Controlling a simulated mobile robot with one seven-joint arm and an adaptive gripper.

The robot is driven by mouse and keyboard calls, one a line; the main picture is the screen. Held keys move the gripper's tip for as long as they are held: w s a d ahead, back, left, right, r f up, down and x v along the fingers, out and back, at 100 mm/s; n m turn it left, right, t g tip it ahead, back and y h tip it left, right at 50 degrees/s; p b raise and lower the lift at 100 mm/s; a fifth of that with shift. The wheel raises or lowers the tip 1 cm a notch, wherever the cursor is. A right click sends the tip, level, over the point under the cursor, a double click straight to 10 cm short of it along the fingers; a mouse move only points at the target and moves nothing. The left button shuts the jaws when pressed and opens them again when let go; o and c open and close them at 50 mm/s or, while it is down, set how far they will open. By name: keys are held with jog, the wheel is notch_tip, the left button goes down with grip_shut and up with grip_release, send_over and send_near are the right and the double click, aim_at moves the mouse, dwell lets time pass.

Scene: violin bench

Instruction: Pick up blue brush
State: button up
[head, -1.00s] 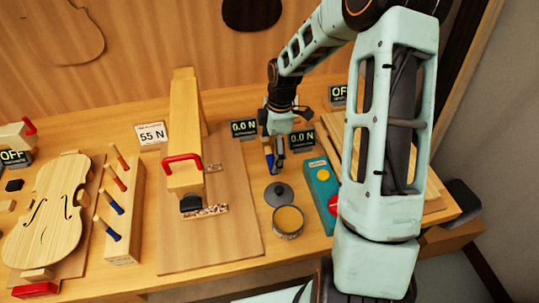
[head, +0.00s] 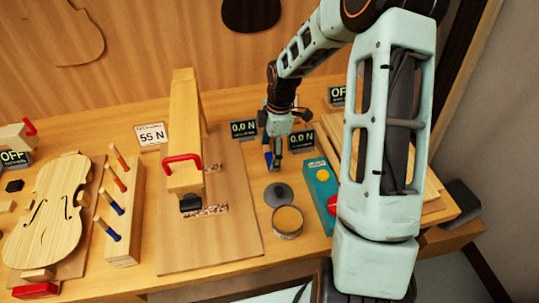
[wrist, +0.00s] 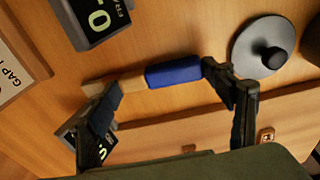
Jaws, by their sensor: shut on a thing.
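The blue brush has a blue part and a pale wooden part. In the wrist view the blue brush (wrist: 173,72) lies across the picture between the two dark fingers of my gripper (wrist: 160,77). One finger is at the wooden part and the other at the blue end, so my gripper is shut on it along its length. In the head view my gripper (head: 274,157) points down at the back of the bench, with the blue of the brush (head: 268,159) showing at its left finger. I cannot tell whether the brush is clear of the bench top.
A round grey lid (head: 278,195) and an open tin (head: 287,221) stand in front of my gripper. A teal box (head: 320,184) with buttons is to the right. Small displays (head: 243,129) stand behind. A clamp press (head: 186,130), peg rack (head: 125,210) and violin body (head: 45,215) are left.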

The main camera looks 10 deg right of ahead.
jog(key=shift+s, duration=0.1)
jog(key=shift+r, duration=0.2)
notch_tip(320, 180, up, 2)
jog(key=shift+r, duration=0.2)
jog(key=s+r, duration=0.4)
jog(key=r, duration=0.1)
jog(key=shift+s+r, duration=0.2)
jog(key=shift+r, duration=0.1)
jog(key=s+r, duration=0.4)
jog(key=s, duration=0.5)
jog(key=shift+s+r, duration=0.15)
jog(key=shift+s, duration=0.05)
jog(key=shift+s+a, duration=0.1)
jog(key=shift+a, duration=0.05)
